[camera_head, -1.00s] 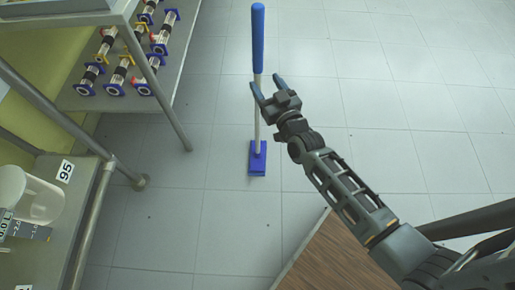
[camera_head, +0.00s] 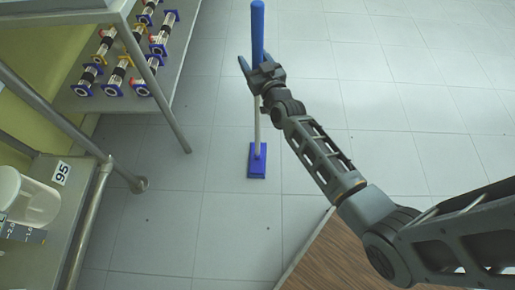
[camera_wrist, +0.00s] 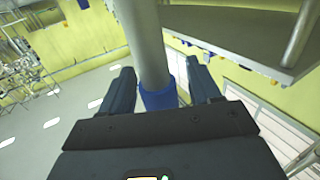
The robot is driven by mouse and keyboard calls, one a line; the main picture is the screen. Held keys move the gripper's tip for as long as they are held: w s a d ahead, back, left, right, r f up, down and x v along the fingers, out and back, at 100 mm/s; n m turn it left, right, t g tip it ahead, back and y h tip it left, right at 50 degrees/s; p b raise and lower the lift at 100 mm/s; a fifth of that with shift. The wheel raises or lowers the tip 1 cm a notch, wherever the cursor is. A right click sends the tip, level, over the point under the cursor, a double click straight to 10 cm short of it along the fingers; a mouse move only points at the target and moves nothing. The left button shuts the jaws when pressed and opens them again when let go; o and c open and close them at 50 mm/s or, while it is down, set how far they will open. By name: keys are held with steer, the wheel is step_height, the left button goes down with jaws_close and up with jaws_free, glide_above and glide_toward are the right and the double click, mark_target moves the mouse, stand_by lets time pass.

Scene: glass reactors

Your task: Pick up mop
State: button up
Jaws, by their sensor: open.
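The mop stands upright on the tiled floor, with a blue handle grip (camera_head: 257,27), a pale shaft (camera_head: 257,130) and a blue base (camera_head: 257,161). My gripper (camera_head: 251,62) is at the lower part of the blue grip and covers some of it. In the wrist view the grey shaft (camera_wrist: 147,45) and a blue part of the mop (camera_wrist: 160,97) stand between the two fingers of my gripper (camera_wrist: 160,82). The fingers are open, with a gap visible on the left of the shaft. Contact on the right side is hard to tell.
A metal shelf (camera_head: 120,106) with several glass reactor tubes stands at the left. A lower bench (camera_head: 58,200) with a clear container (camera_head: 37,203) and a "95" label is at the lower left. A brown wooden surface (camera_head: 345,262) lies at lower right. The tiled floor (camera_head: 400,120) is clear.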

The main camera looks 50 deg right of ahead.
steer(key=c, duration=1)
steer(key=shift+r, duration=0.1)
